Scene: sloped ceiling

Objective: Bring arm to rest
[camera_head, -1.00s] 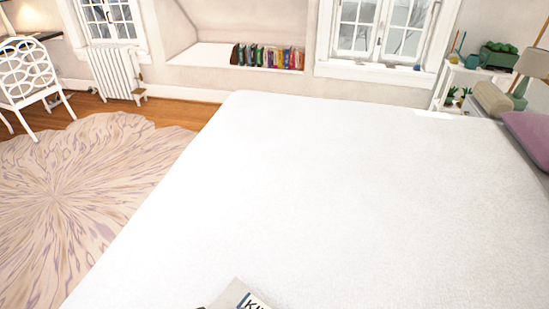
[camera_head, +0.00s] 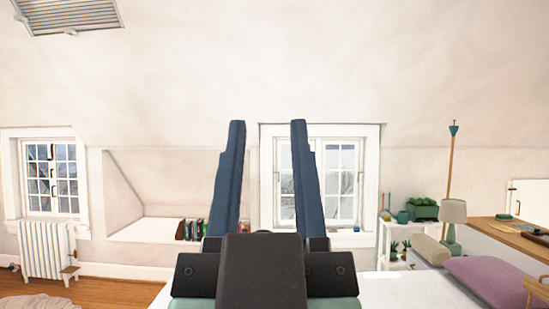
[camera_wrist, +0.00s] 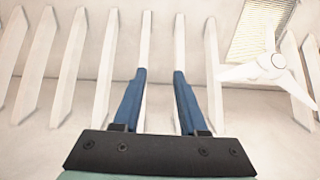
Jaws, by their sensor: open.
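My gripper (camera_head: 268,125) stands upright in the middle of the head view, with its two blue fingers pointing up. The fingers are apart and nothing is between them. In the wrist view my gripper (camera_wrist: 160,72) also shows open and empty, facing the sloped ceiling with its white beams (camera_wrist: 107,60). The gripper hides part of the window and the book niche behind it in the head view.
A white bed (camera_head: 400,290) lies low at the right, with a purple pillow (camera_head: 490,280). A lamp (camera_head: 453,215) and a white shelf (camera_head: 392,240) stand behind it. A radiator (camera_head: 47,250) is at the left. A white fan (camera_wrist: 270,65) hangs above.

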